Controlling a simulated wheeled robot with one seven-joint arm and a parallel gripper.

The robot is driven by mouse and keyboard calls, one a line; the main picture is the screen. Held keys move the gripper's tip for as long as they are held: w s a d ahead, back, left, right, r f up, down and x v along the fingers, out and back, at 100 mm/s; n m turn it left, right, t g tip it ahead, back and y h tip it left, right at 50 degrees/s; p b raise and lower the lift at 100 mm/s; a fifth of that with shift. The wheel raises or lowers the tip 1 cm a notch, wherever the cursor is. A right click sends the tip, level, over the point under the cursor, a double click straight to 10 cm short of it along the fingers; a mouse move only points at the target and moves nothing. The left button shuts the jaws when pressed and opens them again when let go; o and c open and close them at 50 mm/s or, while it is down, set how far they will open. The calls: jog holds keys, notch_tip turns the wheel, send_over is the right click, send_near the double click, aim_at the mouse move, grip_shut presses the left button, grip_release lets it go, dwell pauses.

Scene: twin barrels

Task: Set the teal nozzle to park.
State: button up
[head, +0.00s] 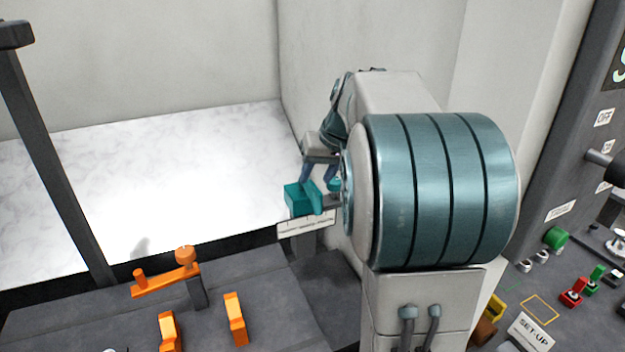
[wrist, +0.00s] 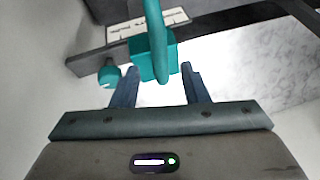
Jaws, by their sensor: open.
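The teal nozzle (head: 299,199) shows in the head view as a block with a rounded bar, above a pale strip with small markings (head: 308,224). In the wrist view, its block and long bar (wrist: 152,58) lie just ahead of and between my fingertips. A small teal knob (wrist: 109,75) sits to the left, outside the left finger. The marked strip (wrist: 148,29) is behind; its words are too small to read. My gripper (head: 318,174) is open above the nozzle; its fingers also show in the wrist view (wrist: 160,75). I cannot tell whether they touch it.
An orange lever (head: 165,278) and orange blocks (head: 235,318) stand on the dark bench at lower left. A white marbled surface (head: 180,190) lies clear behind. A control panel with coloured switches and a SET-UP sign (head: 531,331) is at right. My arm covers the middle right.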

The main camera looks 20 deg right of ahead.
aim_at(312, 187)
jog(key=shift+p+x, duration=0.3)
jog(key=shift+x, duration=1.65)
grip_shut()
jog(key=shift+d, duration=0.15)
jog(key=shift+w+d+r+n+g+y+b, duration=0.1)
jog(key=shift+w+d+n+g+y+b, duration=0.5)
jog(key=shift+n, duration=0.9)
jog(key=shift+w+d+n+g+y+b, duration=0.1)
jog(key=shift+d+n+g+y+b, duration=0.2)
jog(key=shift+d+n, duration=0.95)
jog(key=shift+w+d+n+g+y+b, duration=0.35)
jog(key=shift+d+n+y, duration=0.15)
jog(key=shift+n, duration=1.25)
